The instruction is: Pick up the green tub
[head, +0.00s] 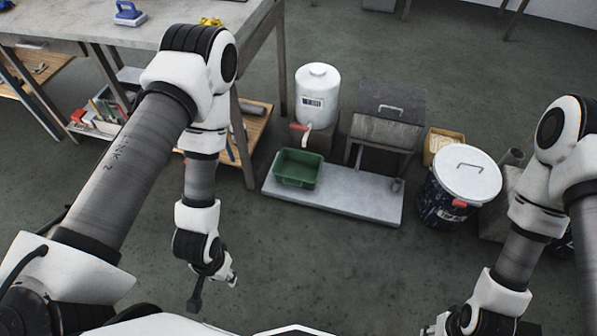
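The green tub (298,168) is a small rectangular open container. It stands upright on the left end of a low grey slab (345,206) on the floor, and it looks empty. My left gripper (215,289) hangs to the lower left of the tub, well apart from it, with its fingers spread and nothing between them. My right gripper (437,328) is at the bottom edge of the head view, far from the tub and partly cut off. Its fingers are too small and cropped to tell their state.
A white canister (317,92) with a red-handled tap stands behind the tub. A grey lidded box on legs (388,115) is to its right. A dark bucket with a white lid (467,175) stands farther right. A workbench (85,20) fills the upper left. The floor in front is clear.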

